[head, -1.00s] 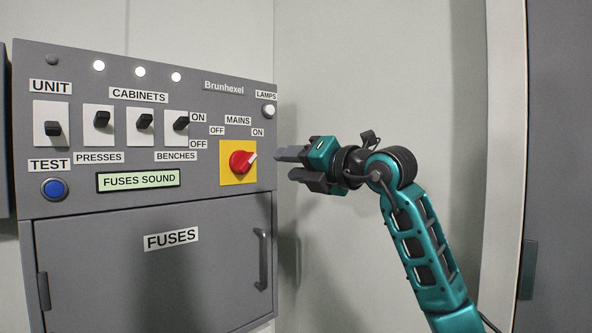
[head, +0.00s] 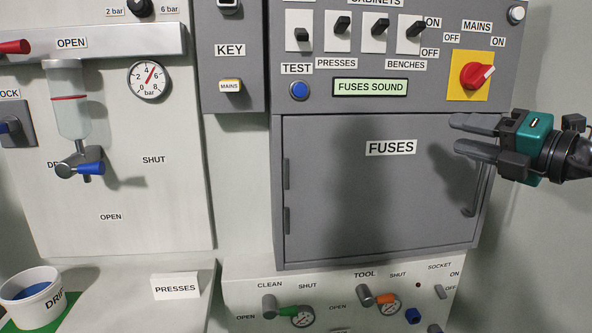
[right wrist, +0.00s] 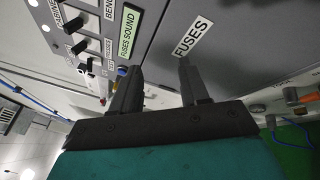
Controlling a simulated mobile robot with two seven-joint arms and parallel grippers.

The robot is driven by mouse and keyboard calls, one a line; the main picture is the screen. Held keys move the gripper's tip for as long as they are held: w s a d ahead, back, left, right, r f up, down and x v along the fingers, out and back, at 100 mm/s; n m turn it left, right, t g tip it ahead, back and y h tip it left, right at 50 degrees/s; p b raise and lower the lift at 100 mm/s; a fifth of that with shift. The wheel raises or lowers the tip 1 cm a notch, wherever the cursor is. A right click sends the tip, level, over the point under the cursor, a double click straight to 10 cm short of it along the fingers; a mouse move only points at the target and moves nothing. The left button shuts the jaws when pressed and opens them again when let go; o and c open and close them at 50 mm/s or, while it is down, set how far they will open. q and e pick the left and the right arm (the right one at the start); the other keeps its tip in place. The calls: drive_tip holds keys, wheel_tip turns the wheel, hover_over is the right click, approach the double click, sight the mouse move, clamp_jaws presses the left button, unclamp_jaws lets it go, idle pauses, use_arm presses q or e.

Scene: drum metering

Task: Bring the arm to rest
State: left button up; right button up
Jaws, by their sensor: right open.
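My right gripper (head: 474,137) is at the right of the head view, in front of the right side of the grey fuse cabinet (head: 330,200). Its two dark fingers point left, apart and empty. In the right wrist view the same open fingers (right wrist: 157,80) show with the FUSES label beyond them. No contact with the cabinet is visible, and the fingers partly cover the area near the door handle (head: 478,190). My left gripper does not show.
Above the fuse door are a red mains switch (head: 475,76) on yellow, black switches and a blue test button (head: 299,90). Left is a panel with a gauge (head: 149,80) and a blue-handled valve (head: 88,169). Below are a green-handled valve (head: 290,312) and a white bucket (head: 30,295).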

drive_tip(key=s+a+f+m+y+p, duration=0.1)
drive_tip(key=a+f+m+y, duration=0.1)
drive_tip(key=a+f+y, duration=0.3)
drive_tip(key=s+a+f+m+h+p, duration=0.1)
drive_tip(key=s+f+m+h, duration=0.25)
drive_tip(key=f+m, duration=0.45)
drive_tip(key=s+a+f+m+t+h+p, duration=0.15)
drive_tip(key=f+m+h, duration=0.35)
drive_tip(key=f, duration=0.5)
drive_tip(key=s+f+m+h+p, duration=0.1)
drive_tip(key=s+f+m+h, duration=0.25)
drive_tip(key=f+m, duration=0.5)
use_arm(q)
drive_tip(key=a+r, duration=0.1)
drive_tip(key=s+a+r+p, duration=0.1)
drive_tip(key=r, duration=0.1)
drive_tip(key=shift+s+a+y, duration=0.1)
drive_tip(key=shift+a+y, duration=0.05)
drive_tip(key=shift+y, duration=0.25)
use_arm(e)
drive_tip(key=s+a+f+m+g, duration=0.2)
drive_tip(key=s+f+g, duration=0.1)
drive_tip(key=s+f, duration=0.3)
drive_tip(key=s+a+f+m+g, duration=0.2)
drive_tip(key=s+a+f+g, duration=0.1)
drive_tip(key=s+f, duration=0.4)
drive_tip(key=shift+a+m, duration=0.1)
drive_tip(key=shift+m, duration=0.15)
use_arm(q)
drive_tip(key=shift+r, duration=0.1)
